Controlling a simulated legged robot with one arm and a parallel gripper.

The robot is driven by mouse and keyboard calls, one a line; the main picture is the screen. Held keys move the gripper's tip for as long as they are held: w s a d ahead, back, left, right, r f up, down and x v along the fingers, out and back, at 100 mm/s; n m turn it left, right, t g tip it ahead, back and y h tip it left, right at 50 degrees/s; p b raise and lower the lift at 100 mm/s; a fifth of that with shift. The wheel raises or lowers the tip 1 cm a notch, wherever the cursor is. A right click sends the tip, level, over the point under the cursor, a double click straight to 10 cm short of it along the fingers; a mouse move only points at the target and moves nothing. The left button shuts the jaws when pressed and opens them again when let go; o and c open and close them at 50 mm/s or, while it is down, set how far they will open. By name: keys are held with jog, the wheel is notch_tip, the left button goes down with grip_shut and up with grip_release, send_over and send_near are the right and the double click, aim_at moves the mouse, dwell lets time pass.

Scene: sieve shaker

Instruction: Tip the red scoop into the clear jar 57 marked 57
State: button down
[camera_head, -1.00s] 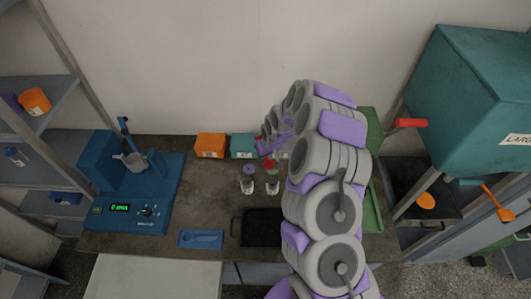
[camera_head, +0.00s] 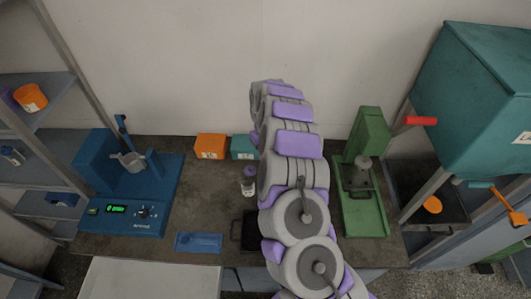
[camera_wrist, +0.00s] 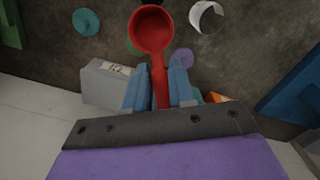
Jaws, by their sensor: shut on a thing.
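My gripper (camera_wrist: 158,88) is shut on the handle of the red scoop (camera_wrist: 151,30) in the wrist view. The scoop's round cup points away from the fingers and its red inside shows; I cannot tell whether it holds anything. A jar (camera_wrist: 206,17) with a white rim stands close to the right of the scoop cup, apart from it in the picture. In the head view a small clear jar (camera_head: 248,188) stands on the bench left of my arm. No number is readable on it. My arm hides the gripper and scoop there.
A purple disc (camera_wrist: 182,58) and a teal disc (camera_wrist: 86,21) lie near the scoop. An orange box (camera_head: 210,146) and a teal box (camera_head: 244,146) stand along the wall. A blue machine (camera_head: 134,190) is at left, a green press (camera_head: 362,190) at right.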

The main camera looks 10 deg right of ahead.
jog(key=shift+d, duration=0.1)
jog(key=shift+f+g, duration=0.15)
jog(key=shift+g, duration=0.15)
jog(key=shift+w+f+g+h, duration=0.2)
jog(key=shift+g+h, duration=0.1)
jog(key=shift+g, duration=0.7)
jog(key=shift+w+f+g+h, duration=0.1)
jog(key=shift+w+g+h, duration=0.05)
jog(key=shift+g+h, duration=0.2)
jog(key=shift+a+g, duration=0.2)
jog(key=shift+g, duration=0.05)
jog(key=shift+s, duration=0.2)
